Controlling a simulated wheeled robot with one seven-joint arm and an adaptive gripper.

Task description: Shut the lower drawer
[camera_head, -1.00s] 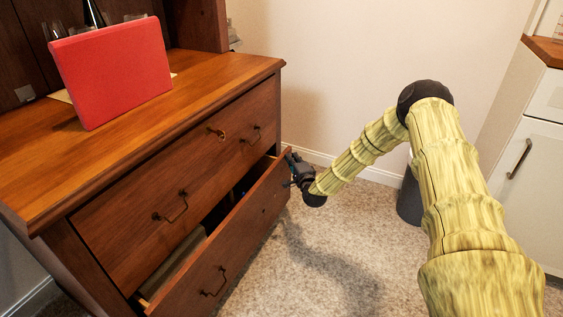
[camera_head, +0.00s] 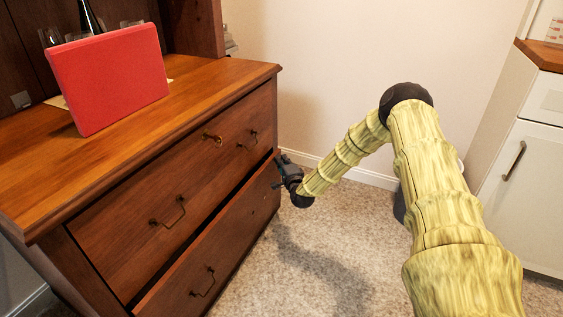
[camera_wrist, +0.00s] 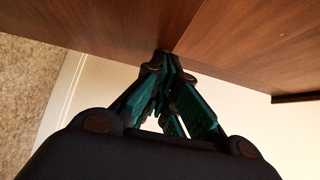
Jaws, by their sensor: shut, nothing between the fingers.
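The lower drawer (camera_head: 226,243) of the brown wooden hutch is open only by a narrow dark gap along its top edge. Its front has a dark bail handle (camera_head: 203,283) near the left; its right handle is hidden or hard to make out. My gripper (camera_head: 279,172) is at the right end of the drawer front, close to its upper edge. In the wrist view the gripper (camera_wrist: 168,62) is shut and empty, with its fingertips at the wood surface. I cannot tell whether they press on it.
The upper drawer (camera_head: 130,235) is shut, with dark handles on its front. A red box (camera_head: 110,78) stands on the hutch top (camera_head: 215,85). A white cabinet (camera_head: 535,190) stands at the right. The carpet (camera_head: 285,275) before the drawer is clear.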

